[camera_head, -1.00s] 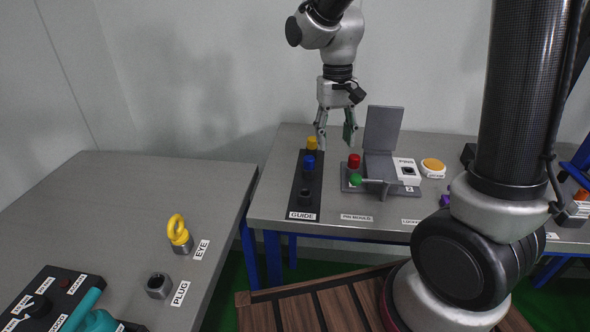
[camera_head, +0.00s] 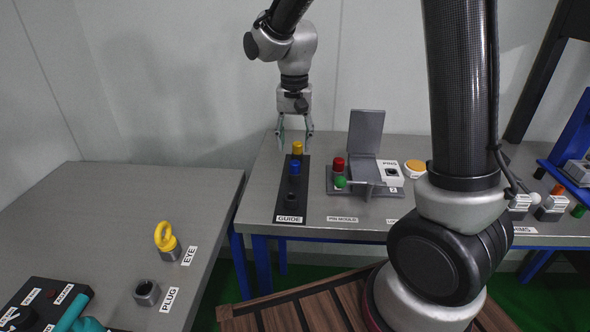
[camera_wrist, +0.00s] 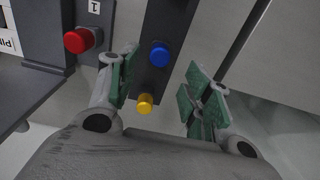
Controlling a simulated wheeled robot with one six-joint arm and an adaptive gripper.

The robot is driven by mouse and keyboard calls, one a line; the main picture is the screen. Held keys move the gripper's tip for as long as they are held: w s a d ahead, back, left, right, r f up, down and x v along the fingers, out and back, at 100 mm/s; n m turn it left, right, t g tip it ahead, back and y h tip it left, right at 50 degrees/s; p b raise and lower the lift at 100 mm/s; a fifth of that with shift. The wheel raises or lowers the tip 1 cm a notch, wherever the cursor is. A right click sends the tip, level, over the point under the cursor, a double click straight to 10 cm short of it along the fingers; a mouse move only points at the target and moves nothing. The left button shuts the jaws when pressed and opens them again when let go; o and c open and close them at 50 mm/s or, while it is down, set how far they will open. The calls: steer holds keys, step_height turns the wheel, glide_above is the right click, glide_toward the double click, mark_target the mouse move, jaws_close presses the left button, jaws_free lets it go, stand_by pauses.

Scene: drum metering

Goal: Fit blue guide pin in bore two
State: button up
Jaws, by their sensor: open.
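The blue guide pin (camera_head: 295,167) stands in the black guide rack (camera_head: 283,205) labelled GUIDE, between a yellow pin (camera_head: 297,148) and a dark socket at the front (camera_head: 292,197). My gripper (camera_head: 295,133) is open and empty, above the rack's far end. In the wrist view the blue pin (camera_wrist: 160,55) and yellow pin (camera_wrist: 145,103) lie between the spread green finger pads (camera_wrist: 160,90), apart from both. The pin module (camera_head: 350,187) with its upright grey plate is right of the rack.
A yellow button (camera_head: 415,166) sits behind the white block. The near-left table holds a yellow eye bolt (camera_head: 166,238), a plug socket (camera_head: 147,292) and a teal tool (camera_head: 75,318). Blocks with coloured pins stand at the far right. A gap separates the two tables.

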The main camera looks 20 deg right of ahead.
mark_target(295, 162)
step_height(295, 162, down, 7)
steer(key=shift+f, duration=0.2)
stand_by(0.3)
stand_by(0.8)
jaws_close()
steer(key=shift+r, duration=0.15)
steer(key=shift+r, duration=2.85)
steer(key=shift+r, duration=2.05)
